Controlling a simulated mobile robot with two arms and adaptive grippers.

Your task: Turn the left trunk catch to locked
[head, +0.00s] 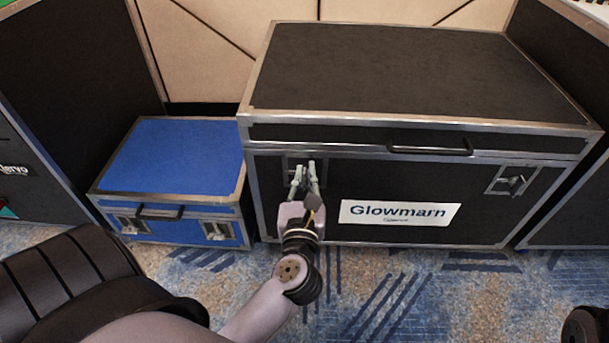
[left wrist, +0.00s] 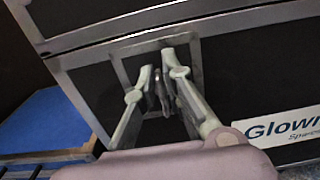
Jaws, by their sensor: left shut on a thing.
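The black trunk (head: 400,70) with silver edges stands at the back, its lid closed. Its left catch (left wrist: 162,93) is a small metal part in a recessed metal plate on the front face; in the head view my gripper mostly hides it. My left gripper (head: 305,172) is at this catch, its two fingers shut around the catch's turning piece. In the left wrist view the fingers (left wrist: 163,72) stand on either side of it. I cannot tell the catch's exact angle. The right catch (head: 513,181) is uncovered. My right gripper is not in view.
A black handle (head: 442,149) and a white Glowmarn label (head: 398,213) are on the trunk's front. A blue case (head: 172,157) stands close at left. Dark cases flank both sides. Patterned carpet (head: 430,290) lies clear in front.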

